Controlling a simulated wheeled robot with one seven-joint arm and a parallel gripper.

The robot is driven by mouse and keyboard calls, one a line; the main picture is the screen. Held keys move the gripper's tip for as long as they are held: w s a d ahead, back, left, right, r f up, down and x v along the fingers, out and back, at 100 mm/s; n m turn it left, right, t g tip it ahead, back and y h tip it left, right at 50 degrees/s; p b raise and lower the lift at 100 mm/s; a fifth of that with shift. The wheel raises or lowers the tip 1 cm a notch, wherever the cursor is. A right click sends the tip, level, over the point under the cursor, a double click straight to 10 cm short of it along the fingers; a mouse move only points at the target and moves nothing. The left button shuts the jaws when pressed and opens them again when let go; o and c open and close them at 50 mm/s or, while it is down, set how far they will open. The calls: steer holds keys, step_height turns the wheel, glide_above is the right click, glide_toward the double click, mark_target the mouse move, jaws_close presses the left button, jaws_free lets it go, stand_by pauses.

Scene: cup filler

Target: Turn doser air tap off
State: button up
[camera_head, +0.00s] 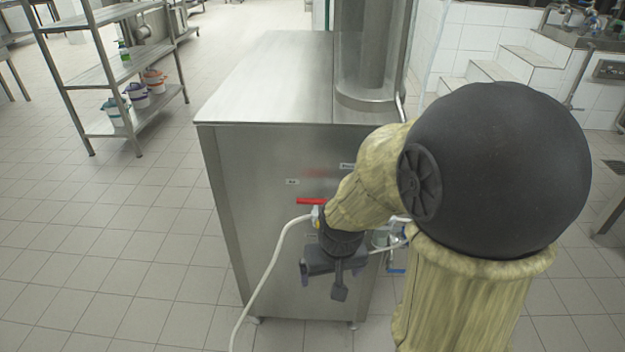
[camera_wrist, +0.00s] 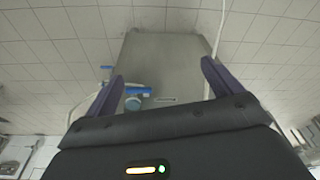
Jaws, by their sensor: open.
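A red lever handle (camera_head: 311,201) of a tap shows on the front of a steel cabinet (camera_head: 250,200) in the head view, left of my forearm. It lies roughly level, and a white hose (camera_head: 268,265) hangs from beside it. My gripper (camera_head: 322,280) shows below the red handle, open and empty. In the wrist view its two dark fingers stand apart, with the gap between them (camera_wrist: 162,70) facing the cabinet. The red handle does not show in the wrist view. I cannot tell how far the gripper is from the panel.
In the wrist view, blue-handled fittings (camera_wrist: 137,90) show near the left finger, with another blue handle (camera_wrist: 105,68) further left. A steel column stands on the cabinet top (camera_head: 265,75). A shelf rack (camera_head: 110,70) stands at the left. The tiled floor (camera_head: 120,260) is clear between.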

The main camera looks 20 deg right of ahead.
mark_target(312, 199)
steer(key=w+r+m+g+p, duration=0.1)
steer(key=w+r+p, duration=0.8)
steer(key=r+p, duration=0.3)
steer(key=w+r+m+g+p, duration=0.1)
steer(key=w+r+p, duration=0.7)
steer(key=p, duration=1.1)
step_height(312, 199, up, 4)
steer(key=shift+w+d+r+m, duration=0.25)
steer(key=shift+w+m, duration=0.1)
steer(key=shift+m, duration=0.15)
steer(key=shift+f, duration=0.1)
step_height(312, 199, down, 17)
steer(key=shift+f+p, duration=0.2)
steer(key=shift+p, duration=0.9)
steer(key=c, duration=1)
